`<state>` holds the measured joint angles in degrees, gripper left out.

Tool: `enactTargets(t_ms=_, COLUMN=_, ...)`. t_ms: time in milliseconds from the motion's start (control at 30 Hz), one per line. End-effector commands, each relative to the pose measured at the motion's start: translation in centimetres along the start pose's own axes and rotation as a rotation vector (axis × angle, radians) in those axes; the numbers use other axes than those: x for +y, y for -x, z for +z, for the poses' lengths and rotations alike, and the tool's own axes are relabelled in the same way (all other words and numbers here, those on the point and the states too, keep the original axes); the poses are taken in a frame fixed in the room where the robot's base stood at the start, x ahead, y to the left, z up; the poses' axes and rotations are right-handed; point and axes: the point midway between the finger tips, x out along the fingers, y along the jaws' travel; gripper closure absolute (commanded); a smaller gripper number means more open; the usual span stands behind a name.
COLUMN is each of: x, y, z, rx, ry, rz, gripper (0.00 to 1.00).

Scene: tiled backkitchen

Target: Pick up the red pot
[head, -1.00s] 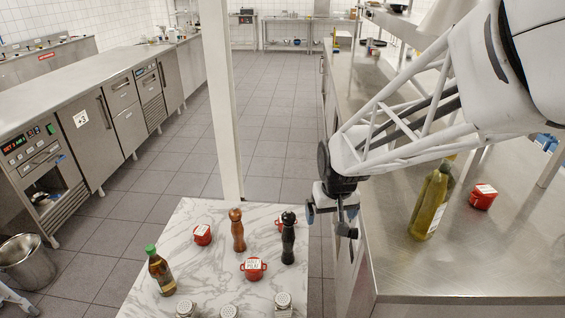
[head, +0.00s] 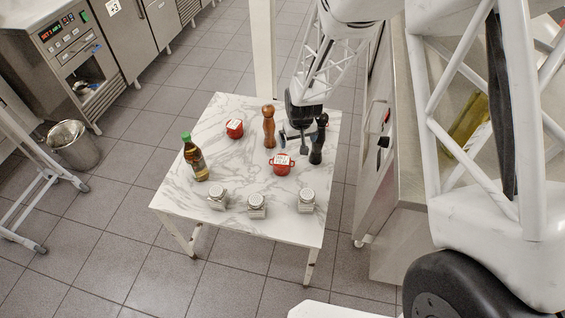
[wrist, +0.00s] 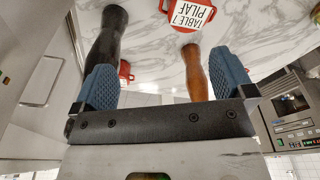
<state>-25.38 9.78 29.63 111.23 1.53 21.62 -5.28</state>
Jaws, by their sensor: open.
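A red pot (head: 281,163) with two side handles and a white label stands on the marble table, in front of the mills. In the wrist view a red pot (wrist: 188,14) labelled "TABLE 7 PILAF" shows at the top, cut by the frame edge. A second red pot (head: 234,128) stands farther left on the table. Another red pot (wrist: 125,70) is partly hidden by the dark mill in the wrist view. My gripper (head: 302,132) is above the table, behind the front pot and near the mills. Its blue-padded fingers (wrist: 165,84) are apart, with nothing held between them.
A brown wooden mill (head: 268,128) and a black mill (head: 318,142) stand close to my gripper. An oil bottle (head: 194,158) and several jars (head: 257,207) stand on the marble table (head: 225,110). A steel counter (head: 412,160) is at the right; a bin (head: 75,145) is on the floor.

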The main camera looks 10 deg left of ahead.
Motion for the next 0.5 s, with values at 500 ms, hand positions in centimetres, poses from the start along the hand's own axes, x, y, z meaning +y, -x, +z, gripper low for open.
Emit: enactTargets(t_ms=500, x=-4.6, y=-9.5, z=-1.1, rx=-0.015, ry=0.078, rz=-0.009, gripper=0.00)
